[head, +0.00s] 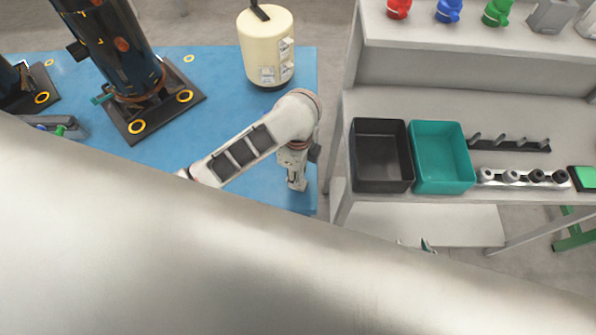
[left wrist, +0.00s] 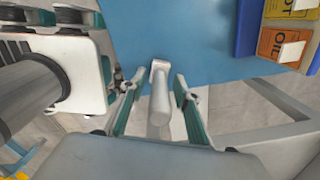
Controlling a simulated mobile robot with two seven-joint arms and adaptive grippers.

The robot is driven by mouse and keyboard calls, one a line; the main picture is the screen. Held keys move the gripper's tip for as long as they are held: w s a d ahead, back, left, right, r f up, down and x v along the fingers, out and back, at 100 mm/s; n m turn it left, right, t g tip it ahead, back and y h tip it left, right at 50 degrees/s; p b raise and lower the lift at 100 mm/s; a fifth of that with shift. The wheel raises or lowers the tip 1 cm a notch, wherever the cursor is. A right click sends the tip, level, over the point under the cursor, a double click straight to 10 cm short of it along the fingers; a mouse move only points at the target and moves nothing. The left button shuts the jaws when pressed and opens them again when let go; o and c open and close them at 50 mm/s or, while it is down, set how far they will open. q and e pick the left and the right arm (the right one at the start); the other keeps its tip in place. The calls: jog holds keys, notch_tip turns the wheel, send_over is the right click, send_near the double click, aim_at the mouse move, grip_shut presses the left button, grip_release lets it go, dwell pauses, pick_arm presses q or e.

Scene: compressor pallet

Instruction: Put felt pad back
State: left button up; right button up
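No felt pad can be made out with certainty. A green flat piece in a black frame (head: 584,178) lies at the right end of the bench; I cannot tell whether it is felt. My left gripper (head: 297,184) hangs over the right edge of the blue surface (head: 235,100) in the head view. In the left wrist view its two teal fingers (left wrist: 158,92) are apart. A white rounded piece (left wrist: 160,95) shows between them, with gaps on both sides.
The bench holds a dark grey bin (head: 382,186), a teal bin (head: 442,186) and a row of round fittings (head: 513,176). A cream tank (head: 266,45) and a black cylinder on a base plate (head: 150,115) stand on the blue surface. Labelled boxes (left wrist: 285,45) show in the wrist view.

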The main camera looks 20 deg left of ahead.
dwell(0.3)
pick_arm(q)
jog(key=shift+r, duration=0.25)
notch_tip(320, 180, up, 9)
jog(key=shift+w+f, duration=0.1)
jog(key=shift+w, duration=0.05)
notch_tip(320, 180, up, 2)
jog(key=shift+r, duration=0.1)
jog(key=shift+s+r, duration=0.2)
jog(key=shift+r, duration=0.15)
dwell(0.5)
